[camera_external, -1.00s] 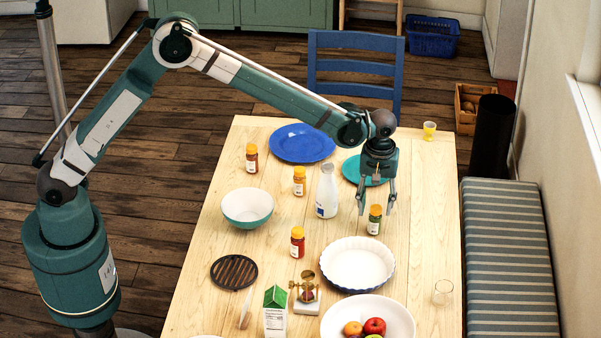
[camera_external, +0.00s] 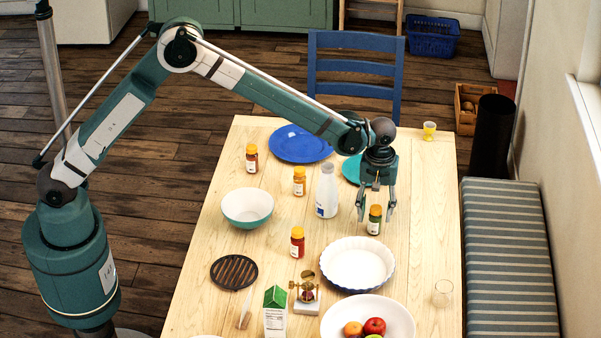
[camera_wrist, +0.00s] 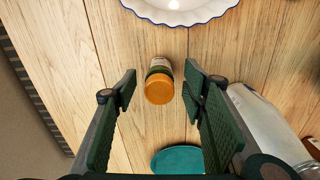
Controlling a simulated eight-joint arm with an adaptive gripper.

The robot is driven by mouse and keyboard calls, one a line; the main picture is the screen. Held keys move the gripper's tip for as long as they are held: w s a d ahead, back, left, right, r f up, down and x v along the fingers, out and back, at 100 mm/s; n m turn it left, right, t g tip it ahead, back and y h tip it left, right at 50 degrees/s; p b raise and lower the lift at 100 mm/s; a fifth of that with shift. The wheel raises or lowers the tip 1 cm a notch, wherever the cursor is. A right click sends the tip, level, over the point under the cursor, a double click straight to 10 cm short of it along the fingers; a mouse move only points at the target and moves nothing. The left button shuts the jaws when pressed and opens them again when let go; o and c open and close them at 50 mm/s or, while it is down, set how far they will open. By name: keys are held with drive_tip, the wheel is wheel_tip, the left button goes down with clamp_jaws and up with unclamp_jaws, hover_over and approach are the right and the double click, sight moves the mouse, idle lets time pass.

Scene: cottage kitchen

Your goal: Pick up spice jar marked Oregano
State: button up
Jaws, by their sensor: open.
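A small spice jar (camera_external: 375,220) with green contents and an orange-yellow lid stands upright on the table. Its label is too small to read in the external view, so I cannot confirm the name Oregano. My gripper (camera_external: 377,208) points down over this jar, open and empty. In the wrist view the jar (camera_wrist: 159,82) shows lid-first between the two spread finger pads (camera_wrist: 160,88), apart from both. Three other spice jars with red or orange contents stand to the left: one (camera_external: 251,158) at the back, one (camera_external: 299,181) in the middle, one (camera_external: 297,243) nearer the front.
A white milk bottle (camera_external: 327,190) stands close to the left of my gripper. A white fluted dish (camera_external: 357,265) lies just in front of the jar. A teal plate (camera_external: 350,170) is behind, partly hidden by my gripper. A teal-white bowl (camera_external: 247,206) sits further left.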

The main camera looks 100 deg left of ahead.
sight(374, 223)
drive_tip(key=shift+f+b, duration=0.6)
drive_tip(key=shift+f, duration=2)
drive_tip(key=c, duration=1.1)
drive_tip(key=shift+o, duration=0.2)
drive_tip(key=shift+r+p, duration=0.85)
drive_tip(key=shift+r, duration=4.15)
